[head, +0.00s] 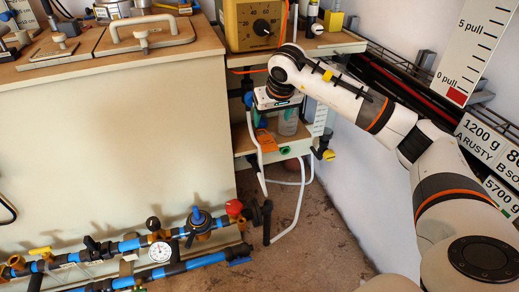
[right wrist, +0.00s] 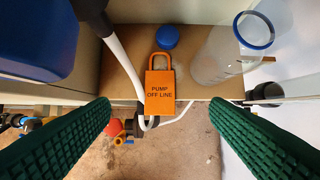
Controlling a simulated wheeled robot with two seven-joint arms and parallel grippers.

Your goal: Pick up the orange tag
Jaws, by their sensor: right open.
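The orange tag (right wrist: 160,92) reads "PUMP OFF LINE" and has a loop at its top. In the right wrist view it lies at the edge of a wooden shelf, its lower part over the edge. It also shows in the head view (head: 266,141), below my right wrist. My right gripper (right wrist: 160,108) is open, with one green finger on each side of the tag. Both fingers look apart from it, and nothing is between them in their grip. My left gripper is not in view.
A clear container with a blue rim (right wrist: 228,58) stands right of the tag, and a blue cap (right wrist: 167,37) lies behind it. A white hose (right wrist: 124,60) runs close along the tag's left side. Blue pipes (head: 130,243) run low at left.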

